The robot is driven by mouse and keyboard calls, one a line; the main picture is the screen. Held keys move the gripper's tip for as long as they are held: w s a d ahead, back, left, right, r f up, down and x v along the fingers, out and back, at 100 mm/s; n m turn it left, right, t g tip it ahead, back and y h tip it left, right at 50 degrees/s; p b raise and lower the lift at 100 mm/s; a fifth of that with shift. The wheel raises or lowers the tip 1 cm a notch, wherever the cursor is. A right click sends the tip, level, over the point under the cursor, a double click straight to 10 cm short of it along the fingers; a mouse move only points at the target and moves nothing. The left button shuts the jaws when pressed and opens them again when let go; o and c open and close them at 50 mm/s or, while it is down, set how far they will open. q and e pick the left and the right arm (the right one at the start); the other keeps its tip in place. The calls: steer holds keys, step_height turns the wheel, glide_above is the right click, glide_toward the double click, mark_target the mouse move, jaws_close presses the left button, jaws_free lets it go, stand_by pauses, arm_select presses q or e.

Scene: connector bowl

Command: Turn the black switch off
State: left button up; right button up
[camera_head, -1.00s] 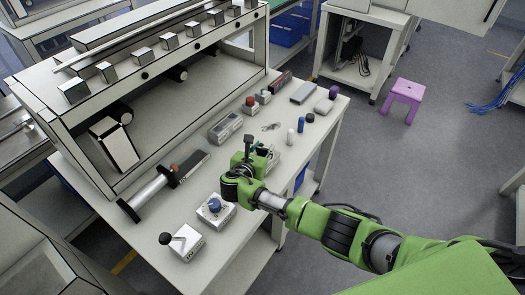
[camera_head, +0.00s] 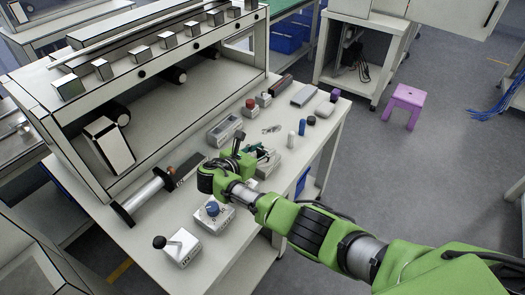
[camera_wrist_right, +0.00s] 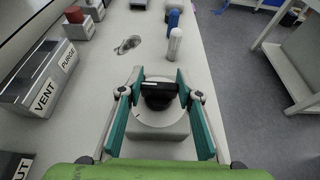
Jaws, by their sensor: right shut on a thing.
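The black switch (camera_wrist_right: 158,95) is a black knob on a round pale dial on a small box. In the right wrist view it sits between the two teal finger pads of my right gripper (camera_wrist_right: 160,82), which is closed on it. In the head view the right gripper (camera_head: 257,154) is over the switch's box (camera_head: 268,166), and the knob is mostly hidden by the fingers. I cannot read the knob's marks. My left gripper is not in view.
A box with a blue knob (camera_head: 212,209) and a box with a black-ball lever (camera_head: 178,248) stand nearer on the table. The VENT/PURGE box (camera_wrist_right: 38,80) is left of the gripper. A white cylinder (camera_wrist_right: 174,45) and blue cylinder (camera_wrist_right: 173,19) stand beyond the switch.

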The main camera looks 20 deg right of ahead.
steer(key=o, duration=1.1)
steer(key=v, duration=1.2)
steer(key=shift+r, duration=0.1)
